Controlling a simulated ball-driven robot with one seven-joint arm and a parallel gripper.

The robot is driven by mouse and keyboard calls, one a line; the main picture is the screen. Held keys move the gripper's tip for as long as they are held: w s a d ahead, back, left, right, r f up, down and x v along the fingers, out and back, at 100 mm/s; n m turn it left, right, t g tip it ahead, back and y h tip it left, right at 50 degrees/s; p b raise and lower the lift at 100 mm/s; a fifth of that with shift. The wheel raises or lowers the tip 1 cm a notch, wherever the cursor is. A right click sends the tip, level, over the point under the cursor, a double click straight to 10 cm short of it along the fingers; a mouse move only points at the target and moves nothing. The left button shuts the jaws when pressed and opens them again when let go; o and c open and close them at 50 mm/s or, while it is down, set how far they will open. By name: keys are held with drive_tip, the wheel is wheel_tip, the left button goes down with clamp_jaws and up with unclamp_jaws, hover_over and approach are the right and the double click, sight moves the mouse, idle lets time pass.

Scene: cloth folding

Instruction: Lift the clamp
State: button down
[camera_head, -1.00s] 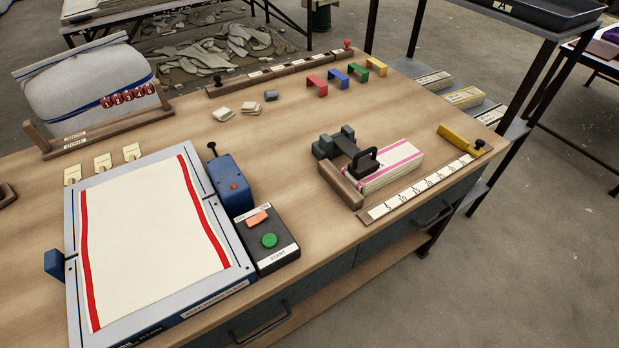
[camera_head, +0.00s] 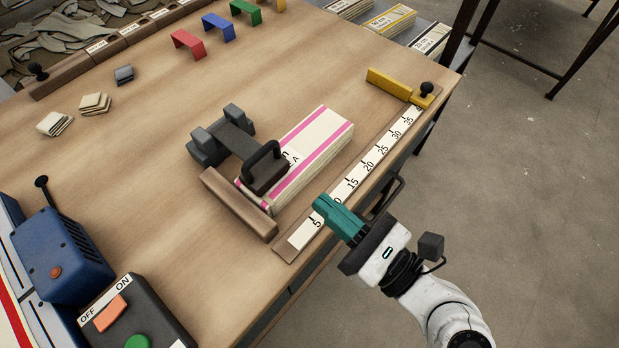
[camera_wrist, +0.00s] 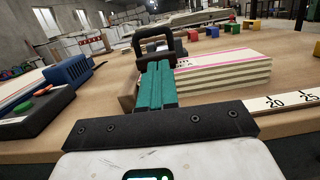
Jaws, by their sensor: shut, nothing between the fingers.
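The dark clamp (camera_head: 237,142) has a black loop handle (camera_head: 262,160) and a plate that rests on the near-left end of a cream cloth stack (camera_head: 312,150) with pink stripes. Its heavier grey part stands on the table beside the stack. My gripper (camera_head: 322,205) has teal fingers, shut and empty, over the low end of the ruler, to the near side of the clamp and apart from it. In the wrist view the shut fingers (camera_wrist: 156,88) point toward the clamp handle (camera_wrist: 158,38), which shows just beyond their tips.
A wooden stop block (camera_head: 238,203) lies at the stack's near-left end. The ruler (camera_head: 350,187) runs along the table edge to a yellow slider (camera_head: 400,86). A blue unit (camera_head: 65,255) and a switch box (camera_head: 135,320) stand at the left. Coloured brackets (camera_head: 218,26) stand behind.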

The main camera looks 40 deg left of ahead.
drive_tip(key=x, duration=0.9)
drive_tip(key=shift+a, duration=0.25)
drive_tip(key=shift+r, duration=0.1)
drive_tip(key=r+p, duration=0.1)
drive_tip(key=p, duration=0.2)
drive_tip(key=shift+h, duration=0.3)
